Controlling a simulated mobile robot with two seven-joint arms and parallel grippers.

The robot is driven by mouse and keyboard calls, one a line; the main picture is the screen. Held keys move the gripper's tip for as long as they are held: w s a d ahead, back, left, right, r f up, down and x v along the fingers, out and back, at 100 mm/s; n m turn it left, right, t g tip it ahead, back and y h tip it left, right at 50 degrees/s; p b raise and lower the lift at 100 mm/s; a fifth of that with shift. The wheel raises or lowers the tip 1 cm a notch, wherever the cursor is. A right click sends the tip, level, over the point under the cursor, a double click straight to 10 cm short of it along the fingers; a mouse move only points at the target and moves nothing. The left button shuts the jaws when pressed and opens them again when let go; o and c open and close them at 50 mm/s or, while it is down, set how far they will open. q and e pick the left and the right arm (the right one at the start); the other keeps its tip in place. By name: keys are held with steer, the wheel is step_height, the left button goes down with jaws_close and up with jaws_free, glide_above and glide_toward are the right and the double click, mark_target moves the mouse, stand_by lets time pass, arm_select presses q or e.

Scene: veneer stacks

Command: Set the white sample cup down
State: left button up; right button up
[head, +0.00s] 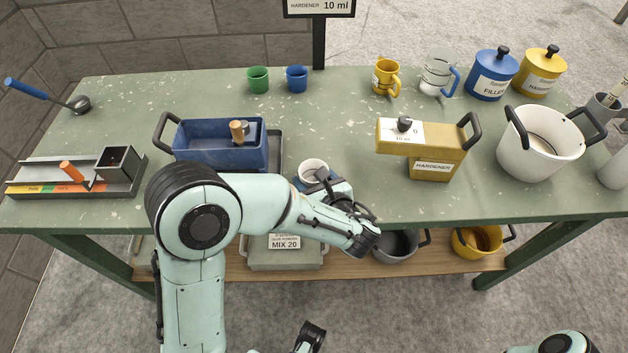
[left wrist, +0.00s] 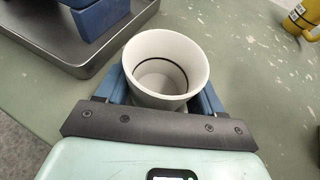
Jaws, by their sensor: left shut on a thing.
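The white sample cup (head: 313,167) is upright near the front middle of the green bench (head: 330,120). In the left wrist view the cup (left wrist: 166,70) is empty inside apart from a dark ring line on its wall. My left gripper (head: 316,182) is shut on the cup, and its blue fingers (left wrist: 160,92) lie on both sides of it. I cannot tell whether the cup's base touches the bench; its lower part is hidden by the gripper. A dark part of my own body shows at the bottom edge; I cannot tell whether it is the right gripper.
A blue bin (head: 215,146) on a metal tray (head: 274,150) stands left of the cup. A yellow hardener dispenser (head: 440,160) and a white pot (head: 540,150) stand to the right. Green (head: 258,80) and blue (head: 297,79) cups are behind. Bench between cup and dispenser is clear.

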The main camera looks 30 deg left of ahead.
arm_select(q)
steer(key=shift+f, duration=0.15)
steer(key=shift+f, duration=0.15)
steer(key=o, duration=1)
steer(key=shift+r, duration=0.35)
steer(key=p+v, duration=0.1)
steer(key=v, duration=1.1)
steer(key=shift+f, duration=0.1)
